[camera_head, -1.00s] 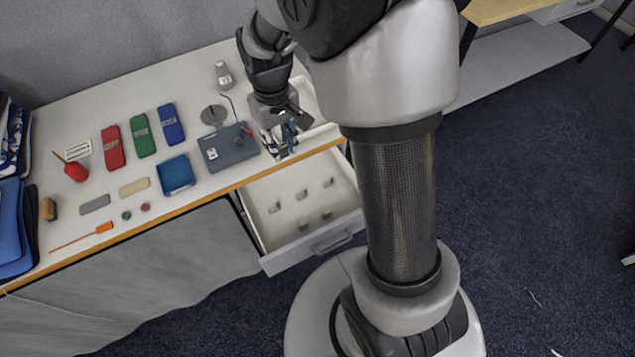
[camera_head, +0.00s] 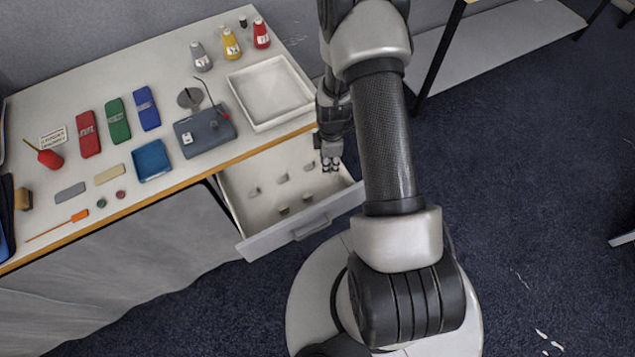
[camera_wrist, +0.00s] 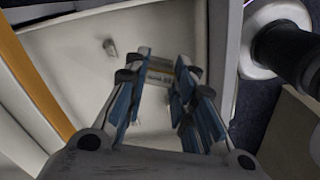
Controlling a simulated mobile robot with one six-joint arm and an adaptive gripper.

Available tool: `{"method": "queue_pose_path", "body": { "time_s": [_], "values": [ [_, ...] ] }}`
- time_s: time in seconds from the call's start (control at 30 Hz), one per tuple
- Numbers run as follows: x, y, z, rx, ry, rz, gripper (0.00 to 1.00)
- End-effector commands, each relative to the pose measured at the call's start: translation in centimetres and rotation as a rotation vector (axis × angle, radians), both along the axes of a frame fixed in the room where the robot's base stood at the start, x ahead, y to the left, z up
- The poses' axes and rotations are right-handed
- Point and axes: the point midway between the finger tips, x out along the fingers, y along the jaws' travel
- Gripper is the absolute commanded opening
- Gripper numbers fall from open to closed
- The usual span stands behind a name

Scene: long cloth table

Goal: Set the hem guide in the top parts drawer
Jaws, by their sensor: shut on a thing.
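The top parts drawer (camera_head: 318,222) is pulled out below the table edge, with several small grey pieces on its floor. My gripper (camera_head: 331,166) points down over the drawer's right part. In the wrist view, the blue-padded fingers (camera_wrist: 160,92) are closed on a small pale piece with a yellowish strip and dark marking, the hem guide (camera_wrist: 159,76). The fingers hide part of it, and it is too small to make out in the head view. The drawer floor (camera_wrist: 75,75) shows beneath it, with one small grey piece (camera_wrist: 110,48) to the left.
The wooden table edge (camera_head: 185,172) runs along the drawer's back side. An empty white tray (camera_head: 270,92) stands on the table above. A grey-blue device (camera_head: 205,132), several bottles (camera_head: 230,43) and coloured cases (camera_head: 118,120) stand to the left and back.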

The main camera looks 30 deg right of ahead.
Motion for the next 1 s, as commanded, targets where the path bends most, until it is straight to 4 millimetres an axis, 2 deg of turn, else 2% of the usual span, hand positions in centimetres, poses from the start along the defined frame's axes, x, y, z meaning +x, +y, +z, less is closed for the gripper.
{"method": "queue_pose_path", "body": {
  "time_s": [0.03,0.1,0.3,0.6,0.83,1.0],
  "values": [
    [-0.1,0.0,-1.9,0.001,0.004,0.0,0.0],
    [-0.1,0.1,-3.8,0.001,0.003,0.0,0.0],
    [0.0,0.0,-8.4,0.0,0.001,-0.001,0.0],
    [0.0,0.0,-10.8,0.0,0.0,-0.002,0.0],
    [0.0,0.0,-14.2,0.0,0.001,-0.002,0.0],
    [0.1,0.0,-14.2,0.0,-0.001,-0.002,0.0]
  ]
}}
